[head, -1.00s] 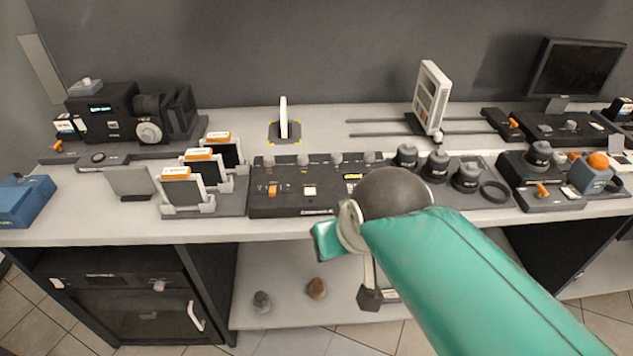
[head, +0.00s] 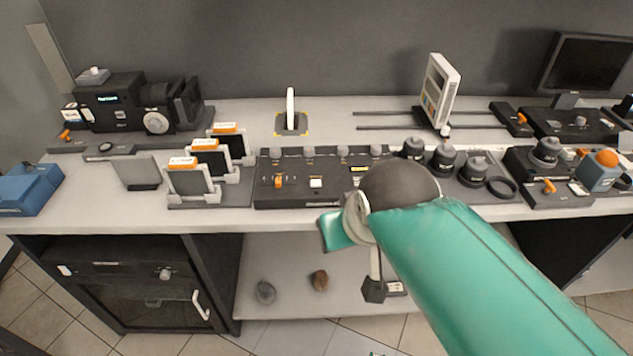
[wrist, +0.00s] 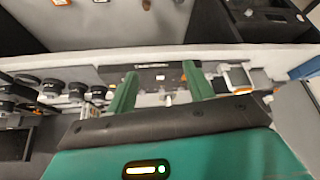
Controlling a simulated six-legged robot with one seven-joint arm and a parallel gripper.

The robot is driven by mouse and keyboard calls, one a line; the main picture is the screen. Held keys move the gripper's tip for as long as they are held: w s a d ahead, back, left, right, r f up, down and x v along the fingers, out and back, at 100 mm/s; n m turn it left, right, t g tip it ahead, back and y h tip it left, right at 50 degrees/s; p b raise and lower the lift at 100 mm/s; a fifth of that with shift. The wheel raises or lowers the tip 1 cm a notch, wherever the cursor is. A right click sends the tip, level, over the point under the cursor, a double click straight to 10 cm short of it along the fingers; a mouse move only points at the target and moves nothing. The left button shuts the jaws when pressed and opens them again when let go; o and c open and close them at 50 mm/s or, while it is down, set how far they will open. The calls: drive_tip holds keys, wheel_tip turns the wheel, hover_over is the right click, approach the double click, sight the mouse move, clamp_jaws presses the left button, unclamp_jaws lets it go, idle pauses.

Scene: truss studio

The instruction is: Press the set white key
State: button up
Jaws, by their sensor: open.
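A small white square key (head: 316,183) sits on the dark control panel (head: 290,200) at the middle of the bench. An orange lever (head: 279,181) stands to its left, and a small lit display is to its right. In the wrist view my gripper (wrist: 160,86) is open, its two green fingers apart with nothing held between them. The panel (wrist: 150,80) lies beyond and between the fingers; whether they touch it I cannot tell.
Card holders with orange-topped cards (head: 190,178) stand left of the panel. Dark round knob-like pieces (head: 444,158) stand to its right. A white upright tag (head: 290,108) and a tall white panel (head: 438,90) stand behind. A lower shelf (head: 300,255) holds two stones.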

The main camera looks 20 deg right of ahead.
clamp_jaws()
idle(1.6)
